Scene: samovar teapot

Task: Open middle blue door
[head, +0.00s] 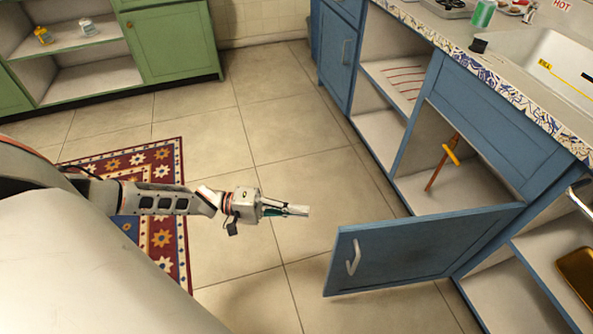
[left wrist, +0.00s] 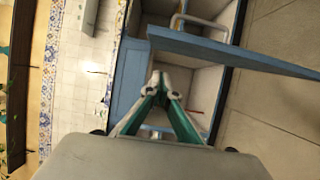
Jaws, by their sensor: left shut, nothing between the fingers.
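The middle blue door (head: 430,250) stands swung wide open from the cabinet under the sink, out over the floor. Its pale handle (head: 354,257) is on the face near the door's free end. My left gripper (head: 300,210) is shut and empty, in the air to the left of the door, apart from it. In the left wrist view, the shut fingers (left wrist: 158,77) point towards the cabinet, and the door (left wrist: 240,57) shows nearly edge-on as a long blue strip. My right gripper is not in view.
The opened compartment holds an orange stick-like tool with a yellow part (head: 451,153). Another blue door (head: 338,58) at the back is closed. Open shelves (head: 515,290) lie at the lower right. A patterned rug (head: 165,225) and green cabinets (head: 172,42) are to the left. The tiled floor between is clear.

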